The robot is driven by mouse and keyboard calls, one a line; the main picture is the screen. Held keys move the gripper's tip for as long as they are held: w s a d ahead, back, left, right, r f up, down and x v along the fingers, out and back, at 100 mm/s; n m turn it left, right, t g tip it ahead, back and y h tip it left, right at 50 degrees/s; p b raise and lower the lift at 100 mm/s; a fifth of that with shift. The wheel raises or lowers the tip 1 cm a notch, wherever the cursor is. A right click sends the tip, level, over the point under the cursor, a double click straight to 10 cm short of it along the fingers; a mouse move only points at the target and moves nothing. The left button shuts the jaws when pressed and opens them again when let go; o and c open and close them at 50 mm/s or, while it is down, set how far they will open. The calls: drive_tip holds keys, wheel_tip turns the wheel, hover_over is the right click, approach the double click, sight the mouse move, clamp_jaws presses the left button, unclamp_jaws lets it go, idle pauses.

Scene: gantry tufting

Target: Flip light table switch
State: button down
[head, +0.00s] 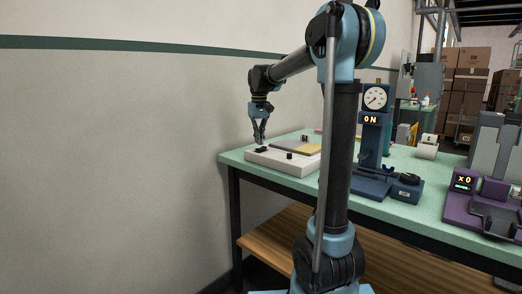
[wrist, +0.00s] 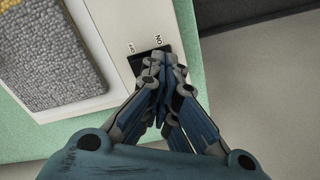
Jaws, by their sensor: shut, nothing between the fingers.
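The light table (head: 277,163) is a flat cream box near the left end of the green workbench. Its black switch (head: 262,149) sits on its top near the left end. In the wrist view the switch (wrist: 145,60) shows beside "ON" and "OFF" labels, partly hidden by my fingers. My gripper (head: 260,142) is shut and points down right over the switch. In the wrist view my gripper's fingertips (wrist: 160,60) overlap the switch plate. I cannot tell whether they touch it or which way the rocker is set.
A grey tufted sample (wrist: 45,50) lies on the light table. A blue gauge stand (head: 372,140) with an "ON" display and a purple device (head: 488,195) stand farther right on the green workbench (head: 420,210). A plain wall (head: 120,150) is at the left.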

sight(259, 148)
drive_tip(key=shift+r, duration=2.5)
